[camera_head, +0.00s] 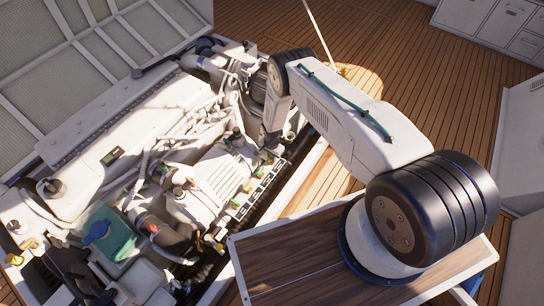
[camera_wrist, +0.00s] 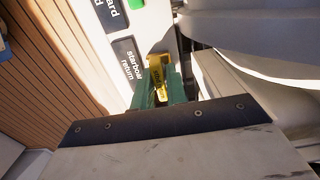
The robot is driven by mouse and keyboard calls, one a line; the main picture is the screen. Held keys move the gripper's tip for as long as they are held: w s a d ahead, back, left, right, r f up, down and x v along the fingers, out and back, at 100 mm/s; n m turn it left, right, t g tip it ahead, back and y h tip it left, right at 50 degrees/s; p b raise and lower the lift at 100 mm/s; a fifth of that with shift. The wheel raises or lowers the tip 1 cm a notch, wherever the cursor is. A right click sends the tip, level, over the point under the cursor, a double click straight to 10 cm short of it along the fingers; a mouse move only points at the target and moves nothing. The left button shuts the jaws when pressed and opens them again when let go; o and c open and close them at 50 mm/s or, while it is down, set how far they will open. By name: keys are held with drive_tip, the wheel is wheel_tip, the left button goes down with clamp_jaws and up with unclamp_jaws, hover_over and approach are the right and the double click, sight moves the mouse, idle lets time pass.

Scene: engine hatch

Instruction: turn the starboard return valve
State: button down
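The starboard return valve's yellow handle (camera_wrist: 158,78) shows in the middle of the wrist view, beside a black label reading "starboard return" (camera_wrist: 127,62). My gripper (camera_wrist: 163,88) has its two green fingers on either side of the handle, close against it, and looks shut on it. The fingers hide the handle's lower part. In the head view my arm reaches over the engine bay and ends near the row of labelled valves (camera_head: 258,188). The fingertips are hard to make out there.
A second label (camera_wrist: 110,14) and a green patch (camera_wrist: 136,3) lie farther up the white panel. Grey engine parts (camera_wrist: 250,30) crowd the right of the wrist view. The engine (camera_head: 200,185) fills the open hatch. Wooden deck (camera_head: 430,80) lies clear beyond my arm.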

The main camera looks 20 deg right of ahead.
drive_tip(key=shift+w+n, duration=0.1)
drive_tip(key=shift+n, duration=0.3)
drive_tip(key=n, duration=1.3)
drive_tip(key=shift+n, duration=0.4)
drive_tip(key=shift+w+n, duration=0.1)
drive_tip(key=shift+n, duration=1.5)
drive_tip(key=c, duration=1.7)
unclamp_jaws()
drive_tip(key=shift+r, duration=0.1)
